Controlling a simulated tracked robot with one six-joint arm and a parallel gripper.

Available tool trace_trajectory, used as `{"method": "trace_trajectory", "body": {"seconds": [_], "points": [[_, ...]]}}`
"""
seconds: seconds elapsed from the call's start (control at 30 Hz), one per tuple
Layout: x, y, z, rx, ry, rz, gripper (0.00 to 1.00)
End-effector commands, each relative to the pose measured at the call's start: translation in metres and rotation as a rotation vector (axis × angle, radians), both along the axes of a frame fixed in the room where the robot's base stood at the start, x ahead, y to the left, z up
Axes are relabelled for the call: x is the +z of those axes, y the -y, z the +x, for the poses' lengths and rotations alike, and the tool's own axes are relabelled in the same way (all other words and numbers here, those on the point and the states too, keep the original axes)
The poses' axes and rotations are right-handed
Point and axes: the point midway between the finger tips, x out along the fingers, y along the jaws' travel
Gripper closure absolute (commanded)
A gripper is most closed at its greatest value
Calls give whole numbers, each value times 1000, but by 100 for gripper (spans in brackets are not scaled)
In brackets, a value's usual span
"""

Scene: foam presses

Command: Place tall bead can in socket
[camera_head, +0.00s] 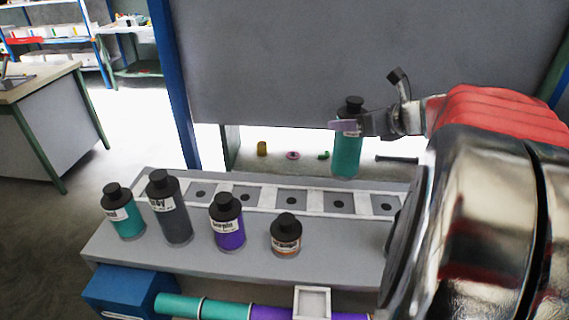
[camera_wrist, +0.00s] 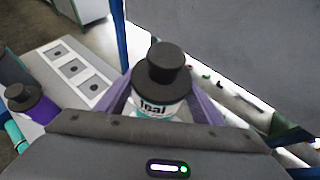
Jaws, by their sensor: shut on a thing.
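My gripper (camera_head: 348,125) is shut on a tall teal can (camera_head: 346,158) with a black cap and a white label. The can hangs upright behind the right part of the socket strip, apart from it. In the wrist view the can (camera_wrist: 161,88) sits between the two purple fingers (camera_wrist: 164,108), and its lower part is hidden. The pale strip of square sockets (camera_head: 268,198) runs along the back of the grey bench. Several sockets show, each with a dark round centre, and all of these are empty. The strip's right end is hidden by my arm.
On the bench stand a teal can (camera_head: 123,215), a tall dark grey can (camera_head: 170,213), a purple can (camera_head: 227,226) and a short brown-labelled can (camera_head: 286,239). A large grey panel (camera_head: 350,65) rises behind. A blue box (camera_head: 125,290) and coloured tubes (camera_head: 225,312) lie in front.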

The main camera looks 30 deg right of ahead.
Motion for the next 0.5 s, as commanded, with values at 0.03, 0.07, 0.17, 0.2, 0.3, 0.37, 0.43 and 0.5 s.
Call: {"method": "trace_trajectory", "body": {"seconds": [0.03, 0.07, 0.17, 0.2, 0.3, 0.37, 0.43, 0.5], "points": [[-8, 0, 0, 0, 1, 2, 88], [-11, 0, 0, 0, 1, 2, 88], [-18, 1, 0, -2, 1, 0, 88], [-19, 1, 0, -2, 2, 0, 88], [-19, 1, 0, -3, 2, -1, 88], [-18, 1, 0, -3, 2, -1, 88], [-18, 1, 0, -2, 2, -1, 88], [-20, 1, 0, -2, 2, -1, 88]]}}
